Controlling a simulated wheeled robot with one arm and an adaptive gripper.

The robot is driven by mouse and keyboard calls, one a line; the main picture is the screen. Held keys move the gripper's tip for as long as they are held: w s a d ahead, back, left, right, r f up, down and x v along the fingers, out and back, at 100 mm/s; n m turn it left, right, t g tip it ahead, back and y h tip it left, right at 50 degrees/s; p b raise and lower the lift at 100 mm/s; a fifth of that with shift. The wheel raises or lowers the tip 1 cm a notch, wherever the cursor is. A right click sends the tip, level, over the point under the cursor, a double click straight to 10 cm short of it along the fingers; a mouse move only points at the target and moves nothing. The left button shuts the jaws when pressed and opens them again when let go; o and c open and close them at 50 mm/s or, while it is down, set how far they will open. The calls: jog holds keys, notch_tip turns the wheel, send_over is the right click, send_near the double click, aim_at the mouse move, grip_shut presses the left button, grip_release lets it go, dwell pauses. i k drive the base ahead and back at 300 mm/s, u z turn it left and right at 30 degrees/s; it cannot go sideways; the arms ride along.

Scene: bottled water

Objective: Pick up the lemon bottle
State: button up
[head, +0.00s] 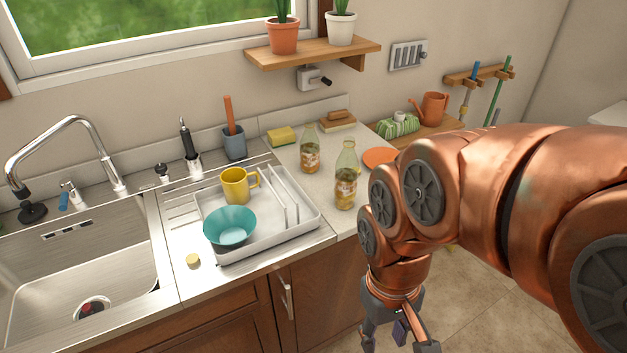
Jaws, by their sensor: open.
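Two clear bottles with yellow-orange labels stand upright on the light counter right of the sink. The nearer bottle (345,190) is close to the counter's front edge, beside my arm. The farther bottle (310,160) stands behind it to the left. The labels are too small to tell which is the lemon bottle. My gripper (400,343) hangs low in front of the cabinets, below and to the right of the nearer bottle, apart from both. It is open and empty; its fingertips are partly cut off by the bottom edge.
A white dish rack (265,240) with a teal bowl (230,228) and yellow mug (236,186) is left of the bottles. A sponge (282,136) and a wooden brush (338,121) lie behind. An orange disc (380,157) is partly hidden by my arm. The sink (85,260) is at left.

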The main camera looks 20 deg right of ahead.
aim_at(347, 166)
jog(key=u, duration=2.75)
jog(key=k, duration=0.95)
jog(key=z, duration=1.1)
